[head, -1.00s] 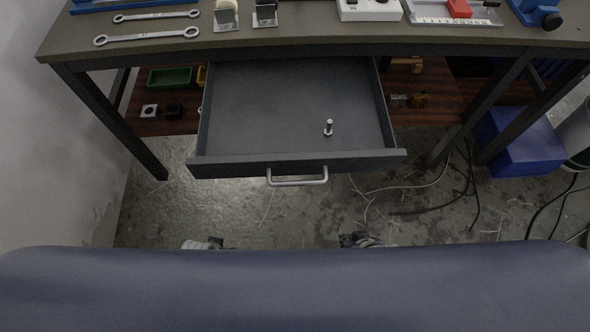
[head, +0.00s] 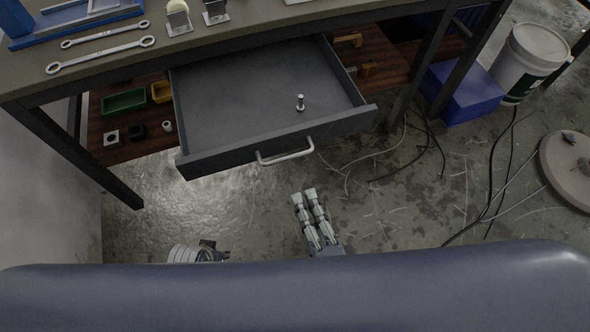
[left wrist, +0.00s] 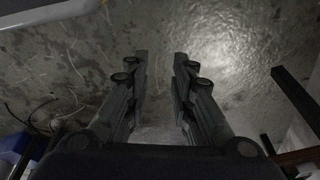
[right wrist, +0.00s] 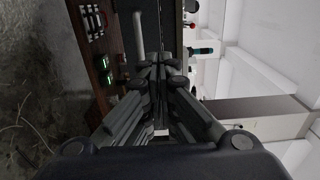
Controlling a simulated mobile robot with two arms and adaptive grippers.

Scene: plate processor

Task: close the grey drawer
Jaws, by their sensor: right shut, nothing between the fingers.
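The grey drawer (head: 215,154) is pulled out from under the workbench, with a pale bar handle (head: 285,153) on its front. A small metal bolt-like piece (head: 300,103) stands inside it. My right gripper (head: 304,193) is shut and empty, in front of the drawer and apart from the handle in the head view. In the right wrist view the shut fingertips (right wrist: 158,58) point toward the drawer front, with the handle (right wrist: 140,38) beside them. My left gripper shows only partly in the head view (head: 208,246); in the left wrist view its fingers (left wrist: 160,58) are apart and empty.
The workbench (head: 105,70) carries wrenches (head: 100,55) and a blue fixture. A lower shelf (head: 110,150) holds green and yellow bins. A blue box (head: 468,95), a white bucket (head: 530,60) and loose cables lie to the right. The floor before the drawer is clear.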

